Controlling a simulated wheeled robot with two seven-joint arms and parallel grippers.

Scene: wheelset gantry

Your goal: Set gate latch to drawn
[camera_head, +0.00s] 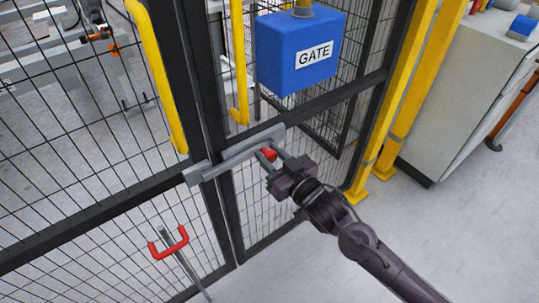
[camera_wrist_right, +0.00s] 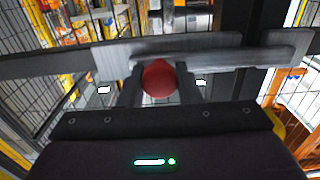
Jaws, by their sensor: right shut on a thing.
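The gate latch is a grey sliding bar (camera_head: 237,157) lying across the dark gate posts, its left end in a grey bracket (camera_head: 197,173). Its red knob (camera_head: 270,155) is near the right part of the bar. My right gripper (camera_head: 271,158) has its fingers on either side of the knob and is shut on it. In the right wrist view the round red knob (camera_wrist_right: 159,78) sits between the two fingers, with the grey bar (camera_wrist_right: 225,45) behind it. My left gripper is not in view.
A blue box labelled GATE (camera_head: 300,52) is above the latch. A red U-shaped handle (camera_head: 169,243) on a grey rod is at lower left. Black mesh panels and yellow posts (camera_head: 405,110) surround the latch. A grey cabinet (camera_head: 450,90) stands at right; the floor in front is clear.

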